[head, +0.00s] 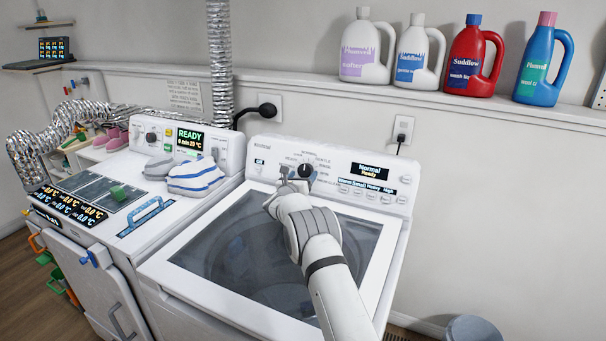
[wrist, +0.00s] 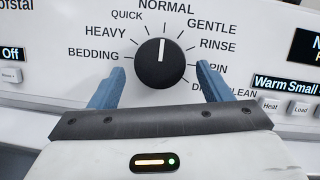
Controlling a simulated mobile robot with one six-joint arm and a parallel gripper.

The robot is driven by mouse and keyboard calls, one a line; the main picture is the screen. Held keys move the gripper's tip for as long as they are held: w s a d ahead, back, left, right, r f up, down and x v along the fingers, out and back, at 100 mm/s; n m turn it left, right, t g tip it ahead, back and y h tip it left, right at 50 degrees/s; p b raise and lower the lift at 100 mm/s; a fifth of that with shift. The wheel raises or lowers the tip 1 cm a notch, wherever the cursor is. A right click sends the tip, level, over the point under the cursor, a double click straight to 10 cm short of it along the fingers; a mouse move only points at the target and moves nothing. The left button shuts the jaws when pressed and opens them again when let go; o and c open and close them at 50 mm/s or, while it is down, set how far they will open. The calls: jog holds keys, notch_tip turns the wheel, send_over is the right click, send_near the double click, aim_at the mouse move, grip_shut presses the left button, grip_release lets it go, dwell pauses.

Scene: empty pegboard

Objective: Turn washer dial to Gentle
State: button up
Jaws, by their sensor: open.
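The washer dial (wrist: 163,65) is a black round knob with a white pointer line on the washer's white panel. In the wrist view its pointer is upright, at NORMAL. The GENTLE label (wrist: 212,25) is to the upper right of the dial. My gripper (wrist: 163,80) is open, with one blue finger on each side of the lower part of the dial. I cannot tell whether the fingers touch the panel. In the head view the dial (head: 305,170) is just beyond my gripper (head: 294,177). The washer display (head: 369,171) reads Normal, Ready.
The washer's glass lid (head: 215,250) is shut below my arm. A row of buttons (head: 373,197) lies right of the dial. Several detergent bottles (head: 471,60) stand on the ledge behind.

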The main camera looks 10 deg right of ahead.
jog(key=shift+w+d, duration=0.25)
jog(key=shift+w, duration=0.2)
jog(key=shift+c, duration=0.2)
jog(key=c, duration=0.9)
jog(key=shift+c, duration=0.2)
jog(key=shift+f+b, duration=0.1)
jog(key=shift+b, duration=0.25)
